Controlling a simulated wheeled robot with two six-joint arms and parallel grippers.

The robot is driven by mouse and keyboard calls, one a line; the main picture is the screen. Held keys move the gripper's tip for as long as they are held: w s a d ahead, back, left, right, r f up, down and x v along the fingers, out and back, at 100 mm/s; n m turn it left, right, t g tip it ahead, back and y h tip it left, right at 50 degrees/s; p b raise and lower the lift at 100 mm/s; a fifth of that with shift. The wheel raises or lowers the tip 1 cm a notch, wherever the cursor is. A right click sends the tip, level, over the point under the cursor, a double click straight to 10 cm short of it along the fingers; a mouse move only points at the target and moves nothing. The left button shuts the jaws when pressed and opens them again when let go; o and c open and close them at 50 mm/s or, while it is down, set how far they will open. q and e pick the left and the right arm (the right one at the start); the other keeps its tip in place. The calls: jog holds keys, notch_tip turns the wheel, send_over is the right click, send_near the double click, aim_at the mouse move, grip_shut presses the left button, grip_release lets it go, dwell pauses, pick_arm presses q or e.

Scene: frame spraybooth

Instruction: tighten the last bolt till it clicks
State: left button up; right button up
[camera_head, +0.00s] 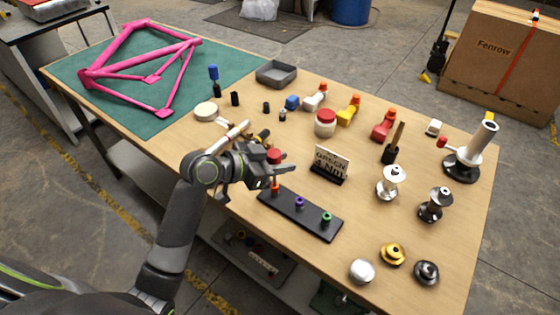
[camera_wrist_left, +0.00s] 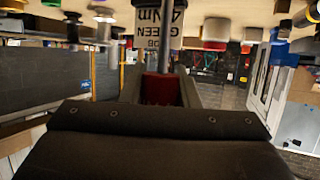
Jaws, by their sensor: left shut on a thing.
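My left gripper (camera_head: 282,168) is shut on a red-handled driver (camera_head: 274,156), held upright over the near-left end of a black bolt plate (camera_head: 318,222). The plate carries an orange bolt (camera_head: 276,188), a purple bolt (camera_head: 299,203) and a green bolt (camera_head: 327,218). The driver is above the orange one; whether its tip touches cannot be told. In the left wrist view the red handle (camera_wrist_left: 160,89) sits between the fingers, with a grey shaft beyond. A small sign (camera_head: 331,162) reading "GREEN" and apparently "4 Nm" stands behind the plate. My right gripper is not in view.
A pink bike frame (camera_head: 140,60) lies on a green mat (camera_head: 85,100). A grey tray (camera_head: 277,73), a red-lidded jar (camera_head: 325,122) and several coloured parts stand at the back. Metal parts, including a silver dome (camera_head: 362,271), fill the right side.

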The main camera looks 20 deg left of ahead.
pick_arm(q)
jog(key=shift+r, duration=0.15)
jog(key=shift+r+p, duration=2.25)
jog(key=shift+r, duration=0.15)
